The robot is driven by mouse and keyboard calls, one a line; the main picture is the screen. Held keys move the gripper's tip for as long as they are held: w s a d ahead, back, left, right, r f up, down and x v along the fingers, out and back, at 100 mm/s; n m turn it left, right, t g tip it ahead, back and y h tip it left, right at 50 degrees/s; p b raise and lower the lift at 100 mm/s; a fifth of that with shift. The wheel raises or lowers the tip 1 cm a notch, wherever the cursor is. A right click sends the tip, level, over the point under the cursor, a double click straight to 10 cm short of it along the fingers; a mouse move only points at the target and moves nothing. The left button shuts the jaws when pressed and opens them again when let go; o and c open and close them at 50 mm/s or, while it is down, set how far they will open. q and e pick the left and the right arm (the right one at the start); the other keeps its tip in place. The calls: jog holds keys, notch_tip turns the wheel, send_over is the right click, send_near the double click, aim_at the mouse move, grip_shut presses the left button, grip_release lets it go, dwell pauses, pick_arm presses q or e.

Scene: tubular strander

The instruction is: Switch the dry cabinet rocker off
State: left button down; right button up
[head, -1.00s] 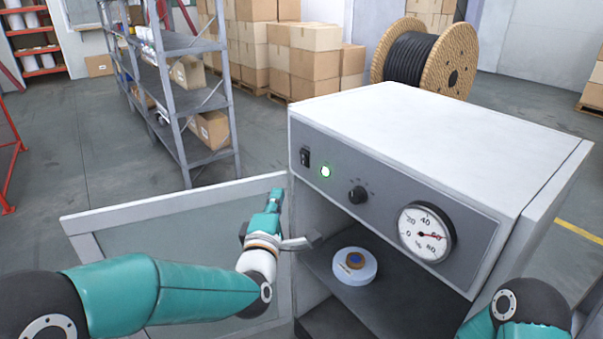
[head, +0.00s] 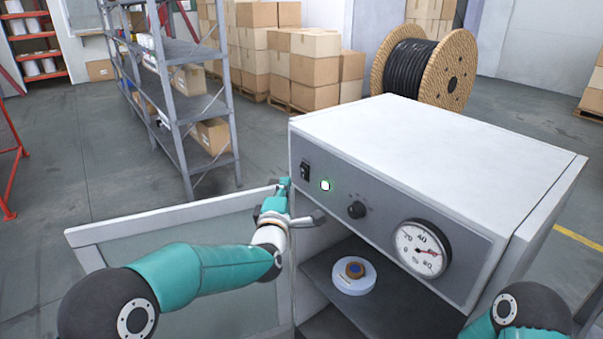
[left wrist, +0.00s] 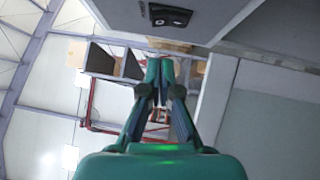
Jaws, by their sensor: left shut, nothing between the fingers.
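The dry cabinet (head: 430,150) stands at the centre right with its grey front panel facing me. Its black rocker (head: 305,171) sits at the panel's left end, beside a lit lamp (head: 325,185). The rocker also shows at the top of the left wrist view (left wrist: 170,16). My left gripper (head: 284,185) is shut and empty, just left of the panel edge and a little below the rocker, apart from it. In the left wrist view its fingertips (left wrist: 160,66) meet below the rocker. Of my right arm only a part shows at the lower right; its gripper is out of view.
The cabinet door (head: 180,212) stands open to the left, behind my left arm. A knob (head: 357,210) and a dial gauge (head: 422,248) are further right on the panel. A white spool (head: 354,277) sits on the inner shelf. A metal rack (head: 200,100) stands behind.

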aim_at(300, 169)
pick_arm(q)
jog(key=shift+w+d+r+p, duration=0.15)
jog(key=shift+w+d+p, duration=0.25)
jog(key=shift+w+d, duration=0.4)
jog(key=shift+w+d+r+p, duration=0.15)
jog(key=shift+w+d+p, duration=0.2)
jog(key=shift+w+d, duration=0.45)
pick_arm(e)
jog(key=shift+r, duration=1)
pick_arm(q)
jog(key=shift+s, duration=0.1)
